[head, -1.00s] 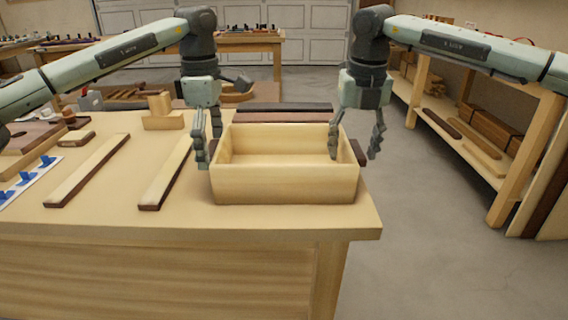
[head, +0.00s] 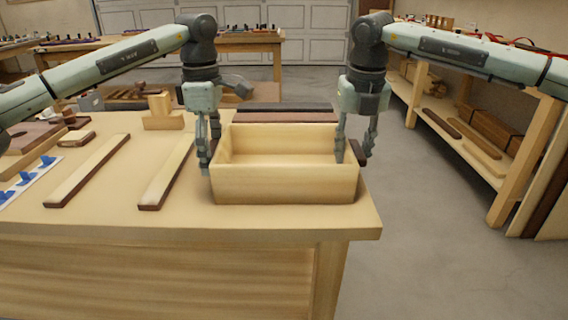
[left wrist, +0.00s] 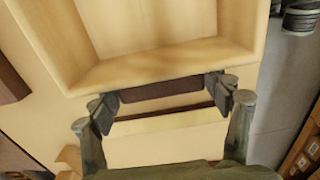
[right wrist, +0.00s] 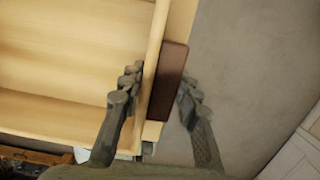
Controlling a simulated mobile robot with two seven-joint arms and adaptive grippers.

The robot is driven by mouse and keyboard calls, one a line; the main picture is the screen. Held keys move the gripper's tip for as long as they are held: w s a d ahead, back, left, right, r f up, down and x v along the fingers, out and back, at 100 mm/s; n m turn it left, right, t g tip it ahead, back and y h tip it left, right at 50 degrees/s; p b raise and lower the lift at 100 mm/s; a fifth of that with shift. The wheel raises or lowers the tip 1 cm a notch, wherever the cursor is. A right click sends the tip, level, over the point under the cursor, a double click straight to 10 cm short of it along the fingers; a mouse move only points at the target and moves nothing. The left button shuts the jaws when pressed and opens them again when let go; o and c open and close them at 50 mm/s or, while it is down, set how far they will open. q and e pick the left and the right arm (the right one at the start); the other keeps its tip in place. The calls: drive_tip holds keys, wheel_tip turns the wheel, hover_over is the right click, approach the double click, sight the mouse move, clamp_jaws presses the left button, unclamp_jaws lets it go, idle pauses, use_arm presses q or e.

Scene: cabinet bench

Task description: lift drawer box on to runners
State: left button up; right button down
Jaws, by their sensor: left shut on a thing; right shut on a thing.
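The drawer box (head: 285,184) is a pale, open, empty wooden tray, level at the right of the bench top. A dark brown block shows against its right end (right wrist: 168,82) and its left end (left wrist: 160,88). My left gripper (head: 207,152) is at the box's left end, its fingertips at the two ends of the dark block. My right gripper (head: 354,150) is shut across the right end, one finger inside the wall and one outside the dark block. Two long pale strips with dark edges, a far-left strip (head: 88,170) and a nearer strip (head: 167,172), lie left of the box.
The bench top (head: 250,222) is bare in front of the box. A pale wooden block (head: 163,113) and dark boards (head: 285,117) lie behind. Blue pieces on a white sheet (head: 30,176) are at far left. Floor opens to the right, before a shelf bench (head: 470,140).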

use_arm(q)
drive_tip(key=shift+c, duration=1.4)
drive_tip(key=shift+r, duration=0.1)
use_arm(e)
drive_tip(key=shift+r, duration=0.15)
